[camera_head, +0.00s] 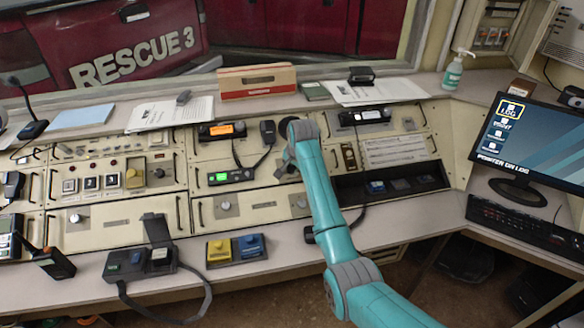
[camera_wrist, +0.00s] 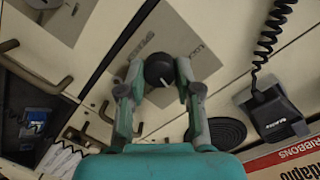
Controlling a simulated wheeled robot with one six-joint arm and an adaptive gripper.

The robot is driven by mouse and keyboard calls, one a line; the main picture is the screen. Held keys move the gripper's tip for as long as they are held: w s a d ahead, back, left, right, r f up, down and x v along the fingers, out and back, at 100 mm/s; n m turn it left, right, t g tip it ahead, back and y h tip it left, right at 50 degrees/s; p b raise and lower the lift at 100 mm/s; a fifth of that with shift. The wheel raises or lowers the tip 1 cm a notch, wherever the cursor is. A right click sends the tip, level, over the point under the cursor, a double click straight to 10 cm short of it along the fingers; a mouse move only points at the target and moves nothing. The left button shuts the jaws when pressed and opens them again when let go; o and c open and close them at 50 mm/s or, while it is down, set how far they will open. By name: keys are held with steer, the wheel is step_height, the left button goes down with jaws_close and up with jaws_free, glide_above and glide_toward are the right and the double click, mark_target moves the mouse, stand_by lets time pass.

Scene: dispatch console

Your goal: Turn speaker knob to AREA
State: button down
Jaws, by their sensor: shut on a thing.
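The speaker knob (camera_wrist: 158,69) is black with a white pointer line. It sits on a square grey-beige plate (camera_wrist: 178,40) on a console panel. In the wrist view the pointer slants down and to the right. In the head view my gripper (camera_head: 288,155) is at the console's middle panel, and the knob is hidden there.
A dark round grille (camera_wrist: 228,133) and a corded hand microphone (camera_wrist: 272,112) are close to my gripper. Metal panel handles (camera_wrist: 50,86) stick out nearby. A radio with a green display (camera_head: 230,177) is left of my gripper. A monitor (camera_head: 530,140) stands at the right.

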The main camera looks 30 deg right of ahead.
steer(key=m, duration=0.5)
steer(key=shift+t, duration=0.3)
steer(key=shift+m+y, duration=0.3)
steer(key=shift+m, duration=1.9)
steer(key=c, duration=0.8)
jaws_free()
steer(key=v, duration=1.2)
steer(key=shift+s+d+f, duration=0.1)
steer(key=shift+s+f, duration=0.05)
steer(key=shift+s, duration=0.05)
